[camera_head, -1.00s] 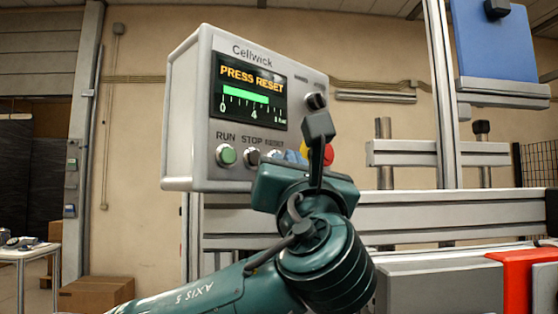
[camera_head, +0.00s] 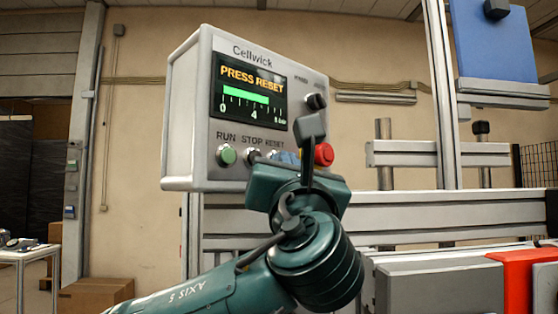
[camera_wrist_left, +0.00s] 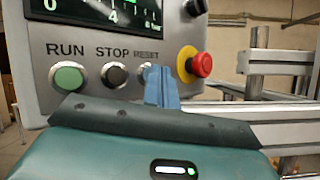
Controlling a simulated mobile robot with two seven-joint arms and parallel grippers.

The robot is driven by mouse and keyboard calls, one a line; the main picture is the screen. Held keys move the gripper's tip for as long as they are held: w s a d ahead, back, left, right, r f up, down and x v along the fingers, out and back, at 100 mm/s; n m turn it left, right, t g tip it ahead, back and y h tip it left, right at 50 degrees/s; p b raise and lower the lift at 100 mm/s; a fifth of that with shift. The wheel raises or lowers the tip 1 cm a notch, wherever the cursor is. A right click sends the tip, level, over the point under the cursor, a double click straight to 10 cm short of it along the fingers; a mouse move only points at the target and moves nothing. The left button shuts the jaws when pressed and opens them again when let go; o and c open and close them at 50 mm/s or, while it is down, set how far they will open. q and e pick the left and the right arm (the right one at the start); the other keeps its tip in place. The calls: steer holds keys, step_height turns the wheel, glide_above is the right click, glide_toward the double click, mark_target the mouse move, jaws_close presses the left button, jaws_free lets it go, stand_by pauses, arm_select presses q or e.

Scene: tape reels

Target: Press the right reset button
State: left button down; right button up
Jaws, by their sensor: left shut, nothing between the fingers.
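A grey control panel (camera_head: 190,110) marked Cellwick stands ahead, its screen (camera_head: 250,93) reading PRESS RESET above a green bar. Below it is a row labelled RUN, STOP and RESET. In the left wrist view the RESET button (camera_wrist_left: 144,72) shows only in part, beside and behind my fingers. My left gripper (camera_head: 287,157) is shut and empty, its blue fingertips in front of the panel's lower edge near RESET. The fingertips also show in the left wrist view (camera_wrist_left: 160,80). I cannot tell whether they touch the button. My right gripper is out of view.
The green RUN button (camera_wrist_left: 68,77) and dark STOP button (camera_wrist_left: 113,75) are left of my fingers. A red mushroom button (camera_wrist_left: 201,65) is close on their right. A black knob (camera_head: 316,101) sits above it. Metal rails (camera_head: 400,215) run at the right.

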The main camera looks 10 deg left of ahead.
arm_select(q)
steer(key=shift+w+a, duration=0.15)
stand_by(0.5)
steer(key=shift+s+d, duration=0.55)
steer(key=shift+d, duration=0.05)
steer(key=s+d+b, duration=0.1)
steer(key=s+d, duration=0.2)
steer(key=shift+s+d, duration=0.15)
steer(key=shift+d, duration=0.25)
stand_by(0.6)
